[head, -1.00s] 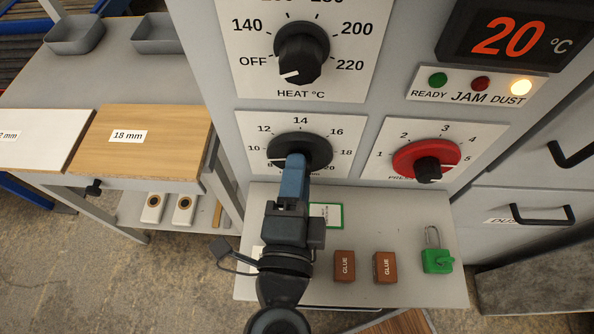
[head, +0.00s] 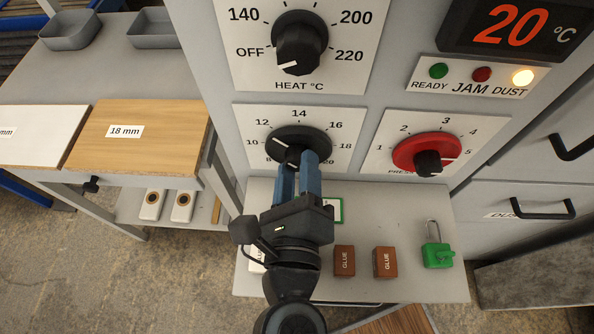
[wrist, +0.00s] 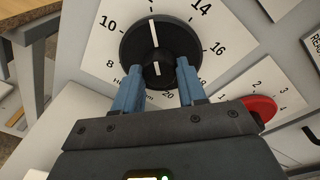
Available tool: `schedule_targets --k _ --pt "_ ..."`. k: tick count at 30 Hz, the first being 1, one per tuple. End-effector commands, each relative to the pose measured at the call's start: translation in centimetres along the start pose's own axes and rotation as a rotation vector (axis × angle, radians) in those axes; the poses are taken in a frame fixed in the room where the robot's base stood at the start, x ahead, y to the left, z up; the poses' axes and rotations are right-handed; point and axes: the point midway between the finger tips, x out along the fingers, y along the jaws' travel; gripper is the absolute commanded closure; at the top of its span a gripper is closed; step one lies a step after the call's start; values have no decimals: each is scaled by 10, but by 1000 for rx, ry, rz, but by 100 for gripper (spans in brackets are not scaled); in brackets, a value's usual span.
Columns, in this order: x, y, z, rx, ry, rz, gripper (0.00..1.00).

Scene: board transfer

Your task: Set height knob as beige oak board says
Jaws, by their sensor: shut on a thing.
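The height knob (head: 316,139) is a black dial on a white scale plate on the grey panel, with marks from 8 to 20. Its white pointer line is aimed up and left, between 10 and 12 in the head view. The knob also shows in the wrist view (wrist: 185,40). My gripper (head: 298,160) has its blue fingers on either side of the knob's grip bar and is shut on it. The fingers hide the lower part of the dial. The beige oak board (head: 165,145) lies on the table at left, labelled 18 mm.
A white board (head: 30,125) lies beside the oak one. Above is the heat knob (head: 300,45), at right the red pressure knob (head: 410,150). Glue blocks (head: 345,260) and a green padlock (head: 437,256) stand on the shelf below. The amber DUST lamp (head: 522,77) is lit.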

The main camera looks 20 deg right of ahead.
Motion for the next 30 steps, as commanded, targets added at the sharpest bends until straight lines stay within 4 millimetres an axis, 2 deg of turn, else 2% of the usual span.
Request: schedule_targets --k 30 --pt "0 5 -7 962 -51 55 90"
